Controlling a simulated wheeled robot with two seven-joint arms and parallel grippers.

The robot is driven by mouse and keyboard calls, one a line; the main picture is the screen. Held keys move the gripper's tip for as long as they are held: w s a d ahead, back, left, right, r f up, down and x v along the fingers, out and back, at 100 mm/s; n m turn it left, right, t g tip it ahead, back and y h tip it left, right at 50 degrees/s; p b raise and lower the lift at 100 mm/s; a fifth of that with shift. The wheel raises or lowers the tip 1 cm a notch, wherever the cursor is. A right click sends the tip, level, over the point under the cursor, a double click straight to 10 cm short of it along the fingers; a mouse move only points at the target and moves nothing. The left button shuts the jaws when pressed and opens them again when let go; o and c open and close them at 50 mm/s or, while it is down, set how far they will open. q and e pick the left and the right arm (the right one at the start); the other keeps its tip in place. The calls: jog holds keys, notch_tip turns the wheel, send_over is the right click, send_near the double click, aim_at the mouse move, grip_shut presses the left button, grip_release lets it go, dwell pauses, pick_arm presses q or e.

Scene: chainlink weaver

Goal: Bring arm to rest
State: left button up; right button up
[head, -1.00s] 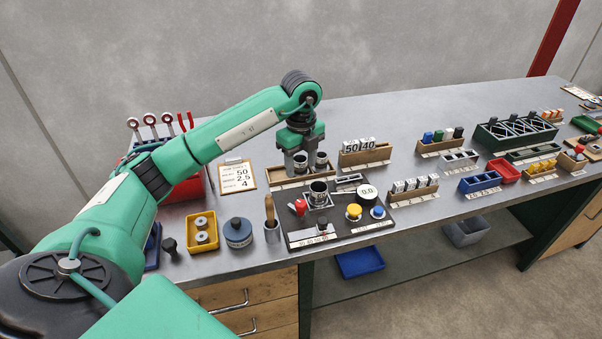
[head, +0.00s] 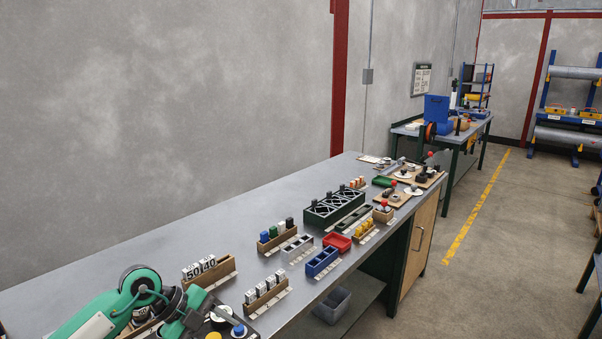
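My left arm (head: 97,318) comes in at the lower left corner of the head view, over the near end of the grey workbench (head: 110,262). Its wrist bends to the right, and the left gripper (head: 194,312) is low beside the control panel with a blue button (head: 238,330). The fingers are not clear, so I cannot tell whether they are open or hold anything. My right gripper is out of view.
A wooden holder with 50 and 40 blocks (head: 210,270) and a rack of grey-white blocks (head: 266,294) stand close to the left arm. A dark green crate (head: 333,207), red tray (head: 337,242) and blue tray (head: 322,262) stand farther right. The bench's back strip is clear.

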pick_arm(q)
jog(key=s+d+r+t+h, duration=0.25)
jog(key=d+r+h, duration=0.25)
jog(key=d+h, duration=0.3)
notch_tip(320, 180, up, 6)
jog(key=n+t+h, duration=0.2)
jog(key=n+t, duration=0.4)
jog(key=t, duration=0.3)
jog(key=s+a+f+n+t+y, duration=0.35)
jog(key=a+f+n+y, duration=1)
jog(key=n+y, duration=0.5)
jog(key=s+f+g, duration=0.6)
jog(key=s+f, duration=0.2)
jog(key=s, duration=0.4)
jog(key=s+f+g, duration=0.7)
jog(key=s, duration=0.5)
notch_tip(320, 180, down, 32)
jog(key=g, duration=0.1)
jog(key=s+a+f+g, duration=0.1)
jog(key=s+a+f, duration=0.2)
jog(key=s+f, duration=1.6)
jog(key=shift+m, duration=0.35)
